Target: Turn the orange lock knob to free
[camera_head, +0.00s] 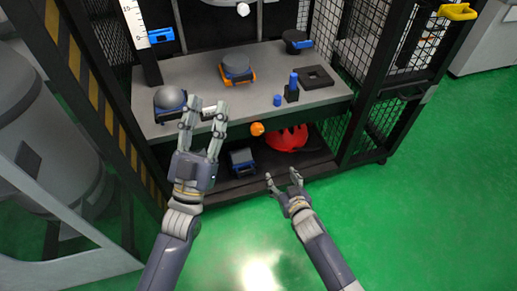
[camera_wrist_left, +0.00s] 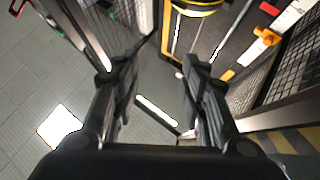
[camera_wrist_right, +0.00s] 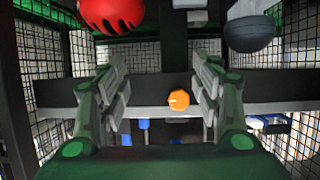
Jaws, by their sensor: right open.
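The orange lock knob (camera_head: 257,129) sits on the front edge of the grey bench (camera_head: 190,65). In the right wrist view the knob (camera_wrist_right: 178,99) lies between my fingers' lines of sight, a little right of centre. My right gripper (camera_head: 283,177) is open and empty, below and in front of the knob and apart from it. It also shows in the right wrist view (camera_wrist_right: 161,95). My left gripper (camera_head: 204,108) is open and raised in front of the bench's left part, left of the knob. In the left wrist view its fingers (camera_wrist_left: 155,75) are spread with nothing between them.
On the bench are a grey ball in a blue holder (camera_head: 170,97), a grey disc in an orange holder (camera_head: 236,66) and a blue peg (camera_head: 293,80). A red helmet (camera_head: 288,138) and a blue-grey block (camera_head: 242,160) are on the lower shelf. Mesh doors flank the bench.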

